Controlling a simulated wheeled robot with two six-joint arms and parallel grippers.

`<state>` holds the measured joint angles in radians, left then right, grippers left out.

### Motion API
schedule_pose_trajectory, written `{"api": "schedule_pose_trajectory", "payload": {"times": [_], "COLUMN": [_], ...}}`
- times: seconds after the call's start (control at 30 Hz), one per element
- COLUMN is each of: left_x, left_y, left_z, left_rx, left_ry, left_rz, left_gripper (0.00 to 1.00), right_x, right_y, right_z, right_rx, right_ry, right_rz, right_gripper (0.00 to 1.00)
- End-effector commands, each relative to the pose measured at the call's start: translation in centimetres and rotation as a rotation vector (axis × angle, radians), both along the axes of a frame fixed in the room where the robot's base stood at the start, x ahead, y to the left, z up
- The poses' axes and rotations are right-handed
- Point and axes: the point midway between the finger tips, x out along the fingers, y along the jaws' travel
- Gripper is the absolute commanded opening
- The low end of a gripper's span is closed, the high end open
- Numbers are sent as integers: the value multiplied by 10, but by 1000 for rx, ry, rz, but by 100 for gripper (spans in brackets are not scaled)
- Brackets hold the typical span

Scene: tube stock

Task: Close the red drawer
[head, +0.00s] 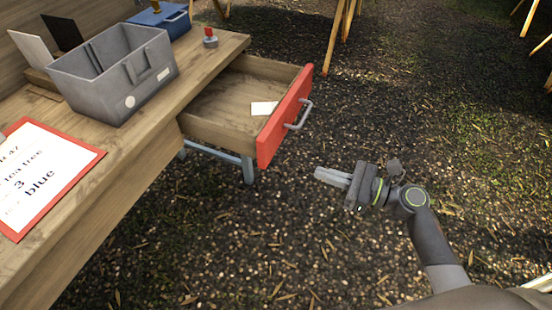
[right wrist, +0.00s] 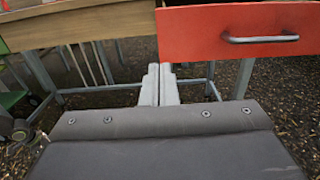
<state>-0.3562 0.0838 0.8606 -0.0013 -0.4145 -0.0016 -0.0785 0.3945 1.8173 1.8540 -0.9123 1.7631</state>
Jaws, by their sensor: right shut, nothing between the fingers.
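The red drawer (head: 282,121) stands pulled out from the wooden table, with a grey bar handle (head: 299,114) on its red front. A small white card (head: 264,108) lies inside it. In the right wrist view the red front (right wrist: 190,33) fills the upper right, with its handle (right wrist: 260,39) at the right. My right gripper (head: 318,174) is shut and empty, below and to the right of the drawer front in the head view, apart from it. It also shows in the right wrist view (right wrist: 160,68), near the front's lower left edge. My left gripper is not in view.
The table (head: 130,150) carries a grey bin (head: 115,85), a blue box (head: 165,18), a red-topped object (head: 210,38) and a red-framed sign (head: 50,165). Wooden legs (head: 335,38) stand behind. The gravel around my right gripper is clear.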

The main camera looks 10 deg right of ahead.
Motion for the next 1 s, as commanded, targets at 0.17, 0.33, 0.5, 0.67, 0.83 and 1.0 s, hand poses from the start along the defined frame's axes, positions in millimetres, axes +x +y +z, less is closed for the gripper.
{"api": "schedule_pose_trajectory", "payload": {"times": [0.17,0.33,0.5,0.67,0.83,1.0], "left_x": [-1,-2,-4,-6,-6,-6], "left_y": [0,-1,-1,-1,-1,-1], "left_z": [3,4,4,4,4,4], "left_rx": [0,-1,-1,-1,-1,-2], "left_ry": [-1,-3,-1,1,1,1], "left_rz": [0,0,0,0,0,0], "left_gripper": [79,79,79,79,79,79], "right_x": [19,38,56,66,70,70], "right_y": [27,56,82,97,103,104], "right_z": [2,2,1,0,0,-1], "right_rx": [5,3,2,-1,-3,-3], "right_ry": [-2,-2,-1,-1,-1,-1], "right_rz": [-2,-1,-2,-2,-3,-3], "right_gripper": [0,0,0,0,0,0]}}
